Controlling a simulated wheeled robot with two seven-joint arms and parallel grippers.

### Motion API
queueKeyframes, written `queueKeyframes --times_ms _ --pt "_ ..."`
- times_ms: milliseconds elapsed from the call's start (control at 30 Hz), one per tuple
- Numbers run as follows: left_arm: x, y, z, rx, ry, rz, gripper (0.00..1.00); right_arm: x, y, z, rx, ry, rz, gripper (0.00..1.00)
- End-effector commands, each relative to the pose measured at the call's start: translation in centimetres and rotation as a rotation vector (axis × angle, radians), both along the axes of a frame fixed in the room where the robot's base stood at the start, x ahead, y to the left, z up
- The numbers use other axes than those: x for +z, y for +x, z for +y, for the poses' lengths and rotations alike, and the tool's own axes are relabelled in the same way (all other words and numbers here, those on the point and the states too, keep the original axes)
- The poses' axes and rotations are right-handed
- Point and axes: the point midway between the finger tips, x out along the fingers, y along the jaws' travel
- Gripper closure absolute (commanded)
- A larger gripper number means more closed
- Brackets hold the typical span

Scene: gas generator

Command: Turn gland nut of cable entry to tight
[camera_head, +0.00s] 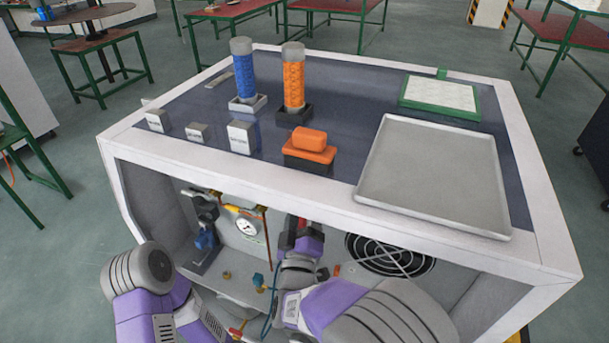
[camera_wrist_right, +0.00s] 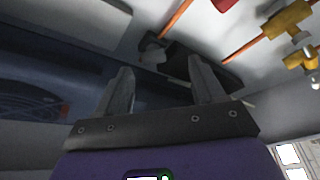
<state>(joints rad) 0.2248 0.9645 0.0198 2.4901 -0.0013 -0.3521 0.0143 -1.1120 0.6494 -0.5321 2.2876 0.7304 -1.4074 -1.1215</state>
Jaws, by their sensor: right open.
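In the right wrist view my right gripper (camera_wrist_right: 160,80) is open, its two grey fingers apart with nothing held between them. Just beyond the fingertips is a small grey rounded piece (camera_wrist_right: 152,48) beside a dark box (camera_wrist_right: 205,66) on the cabinet's inner wall. It may be the gland nut of the cable entry, but the picture is too dark to be sure. In the head view my right arm reaches into the open cabinet front, and its hand hides what lies behind it. My left arm is at the lower left; its gripper is not in view.
Inside the cabinet are a pressure gauge (camera_head: 242,223), a blue-based device (camera_head: 205,238) and a round fan grille (camera_head: 390,254). Brass fittings (camera_wrist_right: 288,20) and orange pipes show in the wrist view. The cabinet top holds a grey tray (camera_head: 437,172), blue and orange cylinders and small blocks.

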Motion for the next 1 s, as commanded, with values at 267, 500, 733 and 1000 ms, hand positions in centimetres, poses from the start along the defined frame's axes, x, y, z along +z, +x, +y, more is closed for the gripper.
queueKeyframes --times_ms 267,500,733,1000 --pt "-0.6 0.0 0.0 0.0 0.0 0.001 0.57 2.0 1.4 0.1 -0.019 -0.016 -0.05 0.32" --pt "-1.3 0.0 0.0 0.0 0.0 0.001 0.57 2.9 5.0 -0.3 -0.016 -0.016 -0.048 0.32" --pt "-1.5 0.0 0.0 0.0 0.0 0.001 0.57 3.4 6.6 -0.4 -0.014 -0.018 -0.046 0.32" --pt "-1.5 0.0 0.0 0.0 0.0 0.001 0.57 3.4 6.6 -0.4 -0.014 -0.018 -0.045 0.36"
